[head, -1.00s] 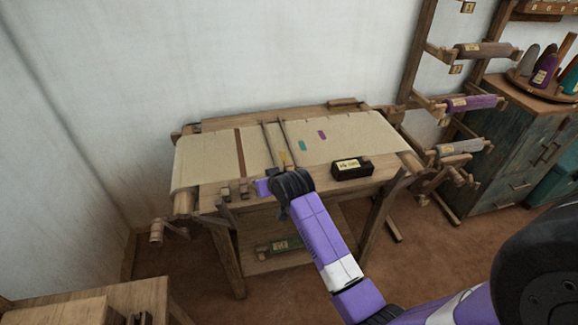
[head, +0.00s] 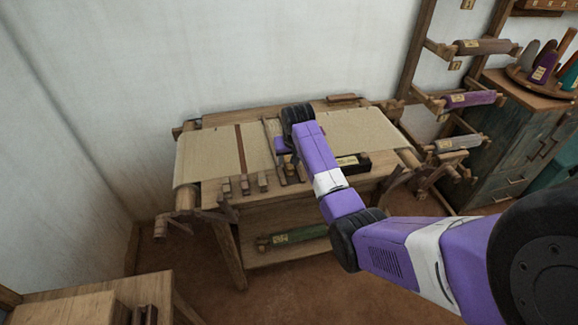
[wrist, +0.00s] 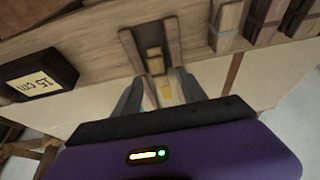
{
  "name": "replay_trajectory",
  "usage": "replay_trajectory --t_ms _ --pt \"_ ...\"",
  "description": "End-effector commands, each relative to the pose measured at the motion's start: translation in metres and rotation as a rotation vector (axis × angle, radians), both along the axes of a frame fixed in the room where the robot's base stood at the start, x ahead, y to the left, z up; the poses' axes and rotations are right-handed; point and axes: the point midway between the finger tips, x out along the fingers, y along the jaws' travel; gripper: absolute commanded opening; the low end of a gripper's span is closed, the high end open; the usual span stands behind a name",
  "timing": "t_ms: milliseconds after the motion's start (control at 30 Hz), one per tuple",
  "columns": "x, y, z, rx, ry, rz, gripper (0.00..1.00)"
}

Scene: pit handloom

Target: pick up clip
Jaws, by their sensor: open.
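Several small wooden clip-like pieces (head: 245,184) stand in a row on the loom's front edge; they also show at the upper right of the wrist view (wrist: 226,27). A small wooden block (wrist: 155,61) lies between two dark wooden bars (wrist: 133,50), with a small yellow piece (wrist: 167,91) behind it. I cannot tell which of these is the clip meant. My gripper (wrist: 160,78) is open and empty, its fingers either side of the yellow piece in the picture. Contact is not visible. In the head view my arm hides the fingertips and part of the cloth.
The loom's pale cloth (head: 205,155) spreads on both sides of the bars. A black box labelled 15 cm (wrist: 38,75) sits beside my gripper, partly behind my arm in the head view. A rack with rolls (head: 470,99) and a cabinet (head: 515,150) stand at right.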

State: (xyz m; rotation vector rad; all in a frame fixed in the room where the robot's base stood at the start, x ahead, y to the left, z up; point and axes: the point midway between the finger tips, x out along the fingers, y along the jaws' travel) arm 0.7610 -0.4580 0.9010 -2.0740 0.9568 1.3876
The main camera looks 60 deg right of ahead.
Motion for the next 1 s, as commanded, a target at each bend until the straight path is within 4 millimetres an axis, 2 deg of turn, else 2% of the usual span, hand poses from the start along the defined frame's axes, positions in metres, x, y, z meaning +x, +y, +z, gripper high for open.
replay_trajectory --t_ms 200,300,567,667,833,1000 --pt "0.004 -0.009 -0.025 0.002 0.001 0.0 0.49" --pt "0.006 -0.011 -0.031 0.001 0.001 0.0 0.49" --pt "0.007 -0.011 -0.033 0.0 -0.001 0.0 0.49" --pt "0.007 -0.011 -0.033 0.0 -0.001 0.0 0.33" --pt "0.007 -0.011 -0.033 0.0 -0.001 0.0 0.0" --pt "0.007 -0.011 -0.032 0.0 -0.001 0.0 0.0"
